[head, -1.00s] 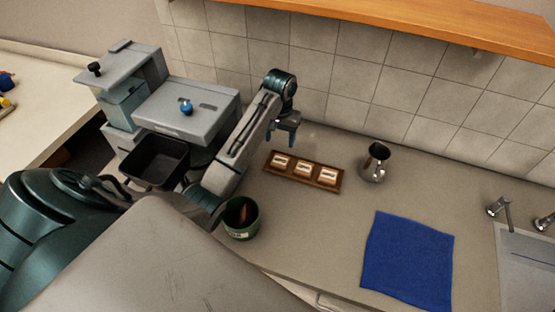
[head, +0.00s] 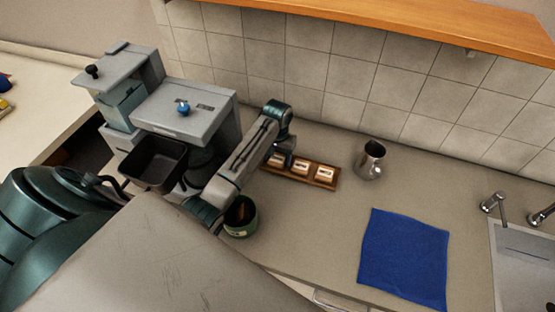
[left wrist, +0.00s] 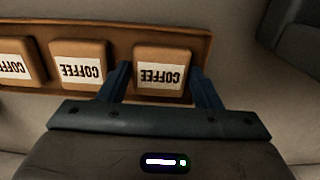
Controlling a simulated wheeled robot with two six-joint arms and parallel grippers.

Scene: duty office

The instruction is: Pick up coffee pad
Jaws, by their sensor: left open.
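Three tan coffee pads with white COFFEE labels sit in a row on a brown wooden tray (head: 311,179). The middle pad (head: 301,168) and the right pad (head: 325,174) show clearly in the head view. The left pad is partly hidden there by my left gripper (head: 281,160), which is low over the tray's left end. In the left wrist view, that end pad (left wrist: 163,65) lies between the two dark fingers of the open gripper (left wrist: 160,78), one finger on each side. Whether the fingers touch it I cannot tell. My right gripper is not in view.
A steel jug (head: 370,159) stands right of the tray. A green pot (head: 240,217) stands near my left arm, and a grey coffee machine (head: 185,108) is behind it. A blue cloth (head: 404,260) lies at front right, by the sink (head: 520,255). The tiled wall is close behind.

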